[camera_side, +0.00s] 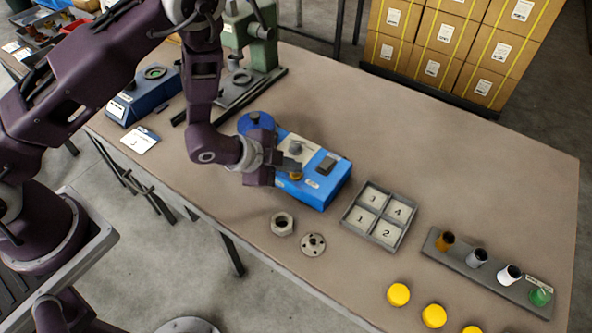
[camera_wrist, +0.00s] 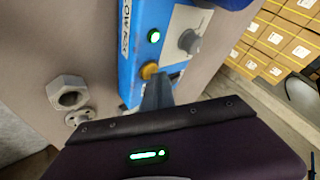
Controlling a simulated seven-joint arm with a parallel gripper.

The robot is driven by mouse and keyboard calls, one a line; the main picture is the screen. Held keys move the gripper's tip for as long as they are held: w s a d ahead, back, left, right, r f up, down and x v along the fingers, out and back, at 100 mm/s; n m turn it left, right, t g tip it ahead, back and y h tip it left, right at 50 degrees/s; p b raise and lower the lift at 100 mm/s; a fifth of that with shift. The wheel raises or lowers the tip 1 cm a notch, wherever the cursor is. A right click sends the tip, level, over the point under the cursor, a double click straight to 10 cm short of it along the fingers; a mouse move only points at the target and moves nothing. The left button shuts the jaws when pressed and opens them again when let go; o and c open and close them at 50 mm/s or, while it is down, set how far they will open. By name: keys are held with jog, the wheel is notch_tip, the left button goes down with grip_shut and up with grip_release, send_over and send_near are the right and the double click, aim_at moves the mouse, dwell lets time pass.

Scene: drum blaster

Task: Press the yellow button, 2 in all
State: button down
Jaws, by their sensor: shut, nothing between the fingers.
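The blue box (camera_side: 325,192) sits on the table, and it also shows in the wrist view (camera_wrist: 130,50). The yellow button (camera_wrist: 149,71) is on its top face, and part of it shows in the side view (camera_side: 296,176). My gripper (camera_side: 291,166) is shut and empty, with its fingertips right at the button. In the wrist view the fingertips (camera_wrist: 157,82) partly overlap the button's lower edge. I cannot tell whether they touch it or whether it is pushed down. A green lamp (camera_wrist: 154,36) is lit on the box near the button.
A grey knob (camera_wrist: 190,41) stands on the box near the button. A hex nut (camera_side: 282,223) and a round flange (camera_side: 313,244) lie in front. A numbered tray (camera_side: 408,233) is at right, beyond it a rack (camera_side: 490,274) of cylinders and several yellow discs.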

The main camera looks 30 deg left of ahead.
jog(key=shift+r, duration=0.9)
jog(key=shift+r, duration=2.5)
notch_tip(320, 180, up, 11)
jog(key=n+y, duration=0.2)
jog(key=n, duration=0.2)
send_over(292, 175)
jog(key=a, duration=0.5)
jog(key=s+a+r+n+y, duration=0.1)
jog(key=s+a+r+n, duration=0.35)
jog(key=s+r, duration=0.3)
jog(key=s+a+r+n+g, duration=0.1)
jog(key=s+r+n, duration=0.1)
jog(key=s, duration=0.7)
jog(key=s+a+r+n+g, duration=0.1)
jog(key=s+r+n, duration=0.2)
jog(key=s, duration=0.7)
jog(key=shift+s+a+r+g+y, duration=0.15)
jog(key=shift+r+g+y, duration=0.15)
jog(key=shift+g+y, duration=0.1)
